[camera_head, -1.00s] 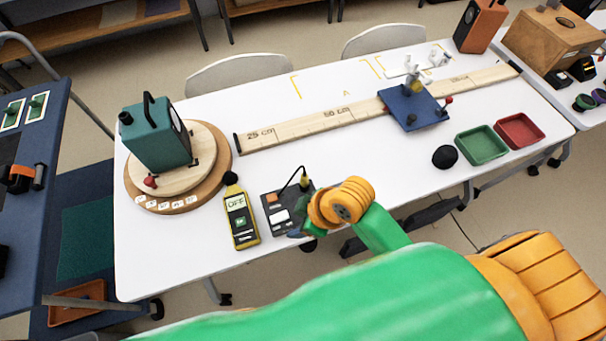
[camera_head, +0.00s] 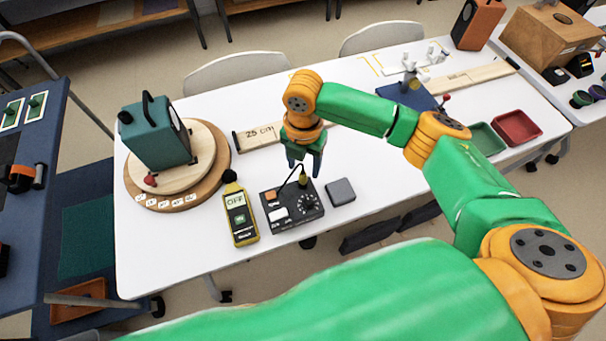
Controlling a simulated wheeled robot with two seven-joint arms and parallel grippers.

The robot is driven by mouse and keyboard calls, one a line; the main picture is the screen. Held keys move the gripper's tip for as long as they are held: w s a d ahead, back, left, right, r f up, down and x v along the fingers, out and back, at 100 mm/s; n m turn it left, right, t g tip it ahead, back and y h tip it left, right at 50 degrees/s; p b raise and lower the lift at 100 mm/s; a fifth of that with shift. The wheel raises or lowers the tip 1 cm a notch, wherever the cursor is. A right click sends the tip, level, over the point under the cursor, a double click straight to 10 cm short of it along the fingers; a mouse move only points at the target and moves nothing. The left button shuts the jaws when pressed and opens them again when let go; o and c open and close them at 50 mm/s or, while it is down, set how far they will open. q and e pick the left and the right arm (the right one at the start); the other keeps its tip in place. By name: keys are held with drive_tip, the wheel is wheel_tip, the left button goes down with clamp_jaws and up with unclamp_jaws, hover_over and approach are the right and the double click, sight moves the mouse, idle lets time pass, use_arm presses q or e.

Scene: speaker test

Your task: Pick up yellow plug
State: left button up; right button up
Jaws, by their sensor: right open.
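The yellow plug (camera_head: 303,181) stands upright at the back edge of a black control box (camera_head: 284,214) near the front of the white table. A thin black cable loops from its top over the box. My right gripper (camera_head: 304,168) points down just above and behind the plug, its two dark fingertips apart. It looks empty, and I cannot tell whether a fingertip touches the plug. My left gripper is not in view.
A yellow meter reading OFF (camera_head: 240,218) lies left of the box; a grey square block (camera_head: 341,192) lies to its right. A green speaker (camera_head: 155,137) stands on a round wooden turntable (camera_head: 219,160). My right arm covers part of the wooden ruler (camera_head: 258,134).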

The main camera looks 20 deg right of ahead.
sight(303, 173)
wheel_tip(303, 173, down, 4)
drive_tip(key=shift+f, duration=0.2)
clamp_jaws()
